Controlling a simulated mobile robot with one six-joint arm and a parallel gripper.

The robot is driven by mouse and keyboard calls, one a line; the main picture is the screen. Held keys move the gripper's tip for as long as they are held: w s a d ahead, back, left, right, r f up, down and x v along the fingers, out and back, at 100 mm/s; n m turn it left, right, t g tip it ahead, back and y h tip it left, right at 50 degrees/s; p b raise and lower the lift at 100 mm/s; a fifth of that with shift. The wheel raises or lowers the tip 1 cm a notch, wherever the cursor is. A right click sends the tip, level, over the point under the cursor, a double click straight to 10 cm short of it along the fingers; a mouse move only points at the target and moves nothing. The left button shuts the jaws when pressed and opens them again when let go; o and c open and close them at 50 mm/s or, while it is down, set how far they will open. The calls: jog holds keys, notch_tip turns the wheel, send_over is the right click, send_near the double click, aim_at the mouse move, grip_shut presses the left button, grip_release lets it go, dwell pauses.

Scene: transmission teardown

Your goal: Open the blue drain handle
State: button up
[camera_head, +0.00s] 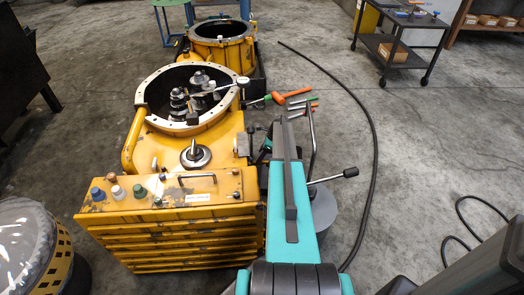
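The yellow transmission housing (185,228) stands left of centre, with an open round bell that shows shafts and gears inside. A blue knob or cap (97,193) sits at the left end of its front top edge, beside several caps of other colours. I cannot make out a handle that is clearly the blue drain handle. My teal arm reaches up from the bottom along the housing's right side. Dark and teal parts by the housing (264,152) may belong to my gripper. Its fingertips are not clear, and the arm hides much of that area.
A black hose (374,150) curves over the floor. A cart (400,48) stands far right.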

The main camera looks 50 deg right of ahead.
jog(key=m+p, duration=0.1)
jog(key=p, duration=0.1)
jog(key=m+h+p, duration=0.1)
jog(key=m+p, duration=0.1)
jog(key=m+h+p, duration=0.1)
jog(key=m+p, duration=0.1)
jog(key=shift+s+a+r+t, duration=0.1)
jog(key=shift+a+r+t, duration=0.15)
jog(key=shift+a+t, duration=0.05)
jog(key=m+p, duration=0.2)
jog(key=m+h+p, duration=0.1)
jog(key=m+p, duration=0.1)
jog(key=shift+f+h, duration=0.2)
jog(key=shift+h, duration=0.1)
jog(key=shift+f+m, duration=0.1)
jog(key=shift+m, duration=0.3)
jog(key=o, duration=1)
jog(key=shift+o, duration=0.2)
jog(key=shift+a, duration=0.1)
jog(key=shift+a+r+p, duration=0.1)
jog(key=shift+r+p, duration=0.3)
jog(key=shift+r, duration=0.15)
jog(key=p+v, duration=0.3)
jog(key=v, duration=0.4)
jog(key=shift+s, duration=0.15)
jog(key=shift+c, duration=0.2)
